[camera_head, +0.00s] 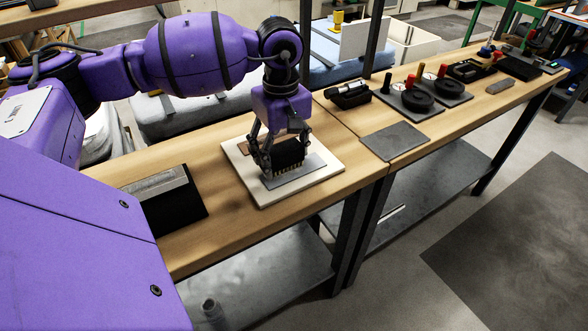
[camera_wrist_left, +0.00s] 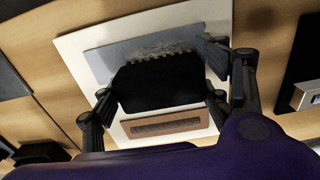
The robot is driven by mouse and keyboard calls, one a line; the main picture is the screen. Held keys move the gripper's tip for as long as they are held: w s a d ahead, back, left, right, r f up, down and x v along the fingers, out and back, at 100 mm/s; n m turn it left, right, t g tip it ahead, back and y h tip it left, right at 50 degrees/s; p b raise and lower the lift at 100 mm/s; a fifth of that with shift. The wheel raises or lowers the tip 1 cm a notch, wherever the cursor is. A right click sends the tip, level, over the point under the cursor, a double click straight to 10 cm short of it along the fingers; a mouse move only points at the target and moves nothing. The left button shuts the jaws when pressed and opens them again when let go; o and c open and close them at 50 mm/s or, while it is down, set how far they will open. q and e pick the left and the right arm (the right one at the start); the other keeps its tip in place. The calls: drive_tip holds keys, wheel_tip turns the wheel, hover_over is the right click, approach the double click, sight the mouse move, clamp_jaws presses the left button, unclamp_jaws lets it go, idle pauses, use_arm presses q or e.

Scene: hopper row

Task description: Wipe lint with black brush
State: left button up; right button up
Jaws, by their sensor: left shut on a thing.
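My left gripper (camera_head: 280,160) is shut on a black brush (camera_head: 289,153), with a finger on either side of it; the brush also shows in the wrist view (camera_wrist_left: 160,86). The brush's toothed edge is over a grey panel (camera_head: 306,176) on a cream board (camera_head: 325,163). In the wrist view, pale speckled marks (camera_wrist_left: 165,49) lie on the panel along that edge; I cannot tell lint from bristles there. A brown plate (camera_wrist_left: 163,124) lies on the board on the other side of the brush. My right gripper is not in view.
To the right are a flat grey plate (camera_head: 395,141), a black device (camera_head: 349,95) and black round-topped fixtures (camera_head: 418,98). The wooden bench (camera_head: 225,218) is clear in front of the board.

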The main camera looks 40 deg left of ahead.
use_arm(q)
drive_tip(key=shift+s+d+r, duration=0.1)
drive_tip(key=shift+s+d, duration=0.2)
drive_tip(key=shift+d, duration=0.35)
drive_tip(key=shift+s+d+f, duration=0.1)
drive_tip(key=shift+s+d, duration=0.2)
drive_tip(key=shift+d, duration=0.4)
drive_tip(key=shift+s+d+r, duration=0.1)
drive_tip(key=shift+s+d, duration=0.2)
drive_tip(key=shift+d, duration=0.35)
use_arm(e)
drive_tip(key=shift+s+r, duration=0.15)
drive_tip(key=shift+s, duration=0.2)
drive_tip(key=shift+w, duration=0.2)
use_arm(q)
drive_tip(key=shift+w+a, duration=0.1)
drive_tip(key=shift+a, duration=0.15)
drive_tip(key=shift+w+a, duration=0.3)
drive_tip(key=shift+a, duration=0.35)
drive_tip(key=shift+w+a, duration=0.25)
drive_tip(key=shift+a, duration=0.35)
drive_tip(key=shift+w+a+b, duration=0.2)
drive_tip(key=shift+a+b, duration=0.2)
drive_tip(key=shift+a, duration=0.15)
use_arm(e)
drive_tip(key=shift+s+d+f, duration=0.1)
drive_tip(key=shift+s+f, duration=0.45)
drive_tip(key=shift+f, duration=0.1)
